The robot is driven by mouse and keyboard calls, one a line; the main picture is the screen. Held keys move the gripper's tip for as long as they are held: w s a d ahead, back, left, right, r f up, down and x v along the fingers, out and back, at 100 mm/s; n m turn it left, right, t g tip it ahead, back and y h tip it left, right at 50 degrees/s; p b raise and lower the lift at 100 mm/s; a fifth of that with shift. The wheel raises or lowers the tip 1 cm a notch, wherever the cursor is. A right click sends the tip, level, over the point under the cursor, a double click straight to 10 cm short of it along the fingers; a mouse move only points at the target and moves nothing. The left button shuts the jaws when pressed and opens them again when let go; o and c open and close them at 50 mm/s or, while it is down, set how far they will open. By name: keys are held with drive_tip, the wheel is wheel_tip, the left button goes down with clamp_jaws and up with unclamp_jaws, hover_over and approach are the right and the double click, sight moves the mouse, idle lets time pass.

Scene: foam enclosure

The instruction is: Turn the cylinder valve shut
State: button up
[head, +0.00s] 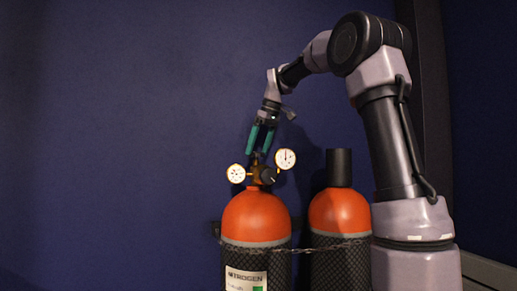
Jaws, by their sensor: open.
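The gas cylinder (256,217) stands upright at the lower middle of the head view, with an orange shoulder, a dark mesh-patterned body and a nitrogen label (246,278). On its top sits a brass valve and regulator (256,176) with a dark knob (268,175) and two round white gauges, one at the left (236,173) and one at the upper right (285,159). My gripper (260,150) points down just above the valve top, its two teal fingers apart. A small dark part of the valve top shows between or just behind the fingertips; I cannot tell whether they touch it.
A second orange-shouldered cylinder (338,212) with a dark cap (339,167) stands close at the right. A chain (320,247) runs across both cylinders. A dark blue wall (110,130) is behind. The space left of the cylinders is clear.

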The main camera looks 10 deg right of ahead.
drive_tip(key=c, duration=1.4)
drive_tip(key=shift+a+m, duration=0.1)
drive_tip(key=shift+m, duration=0.3)
drive_tip(key=m+t+h, duration=0.1)
drive_tip(key=m, duration=0.2)
drive_tip(key=shift+s+a+m, duration=0.1)
drive_tip(key=shift+a+m, duration=0.05)
drive_tip(key=shift+m, duration=0.25)
drive_tip(key=m+h, duration=0.1)
drive_tip(key=m, duration=0.2)
drive_tip(key=m+h, duration=0.1)
drive_tip(key=m, duration=0.1)
drive_tip(key=shift+a+h, duration=0.25)
drive_tip(key=shift+h, duration=0.05)
drive_tip(key=m+h, duration=0.1)
drive_tip(key=m, duration=0.2)
drive_tip(key=m+h, duration=0.1)
drive_tip(key=m, duration=0.1)
drive_tip(key=shift+a+m+g, duration=0.2)
drive_tip(key=shift+m+g, duration=0.2)
drive_tip(key=m, duration=0.1)
drive_tip(key=m+g, duration=0.1)
drive_tip(key=m, duration=0.1)
drive_tip(key=m+h, duration=0.1)
drive_tip(key=m, duration=0.1)
drive_tip(key=shift+w+a+g, duration=0.1)
drive_tip(key=shift+w+g, duration=0.15)
drive_tip(key=shift+g, duration=0.05)
drive_tip(key=shift+m, duration=0.3)
